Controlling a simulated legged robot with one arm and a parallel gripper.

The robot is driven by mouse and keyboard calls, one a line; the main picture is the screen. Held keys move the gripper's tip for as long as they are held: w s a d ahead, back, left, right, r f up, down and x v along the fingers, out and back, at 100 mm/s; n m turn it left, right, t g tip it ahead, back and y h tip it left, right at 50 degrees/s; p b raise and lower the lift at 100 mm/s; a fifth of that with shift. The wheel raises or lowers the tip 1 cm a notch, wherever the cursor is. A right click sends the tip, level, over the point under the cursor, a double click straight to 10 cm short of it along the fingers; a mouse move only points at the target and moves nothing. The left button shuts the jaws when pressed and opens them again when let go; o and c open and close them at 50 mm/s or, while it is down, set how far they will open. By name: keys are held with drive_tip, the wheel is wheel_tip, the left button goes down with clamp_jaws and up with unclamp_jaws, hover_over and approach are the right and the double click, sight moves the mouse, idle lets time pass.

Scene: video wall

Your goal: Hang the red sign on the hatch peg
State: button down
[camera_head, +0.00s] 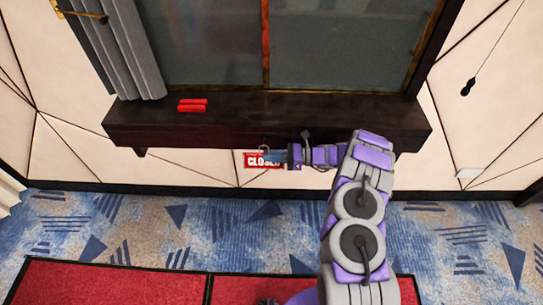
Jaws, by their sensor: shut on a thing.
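The red sign (255,161) has white letters, of which "CLO" can be read. The hatch (340,45) is a dark wooden frame with glass panes above the ledge. I cannot make out the peg clearly; the area around the sign is small and partly hidden by my gripper. I cannot tell whether the sign touches the ledge.
The dark wooden ledge (350,113) juts out below the hatch. A small red object (192,105) lies on its left part. A grey curtain (128,50) hangs at the left. A dark pull on a cord (467,88) hangs at the right. Patterned blue carpet and red mats cover the floor.

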idle(0.3)
drive_tip(key=c, duration=1.1)
unclamp_jaws()
drive_tip(key=shift+o, duration=0.2)
drive_tip(key=o, duration=0.4)
drive_tip(key=d, duration=0.8)
drive_tip(key=shift+s, duration=0.1)
drive_tip(key=shift+s, duration=0.15)
idle(0.5)
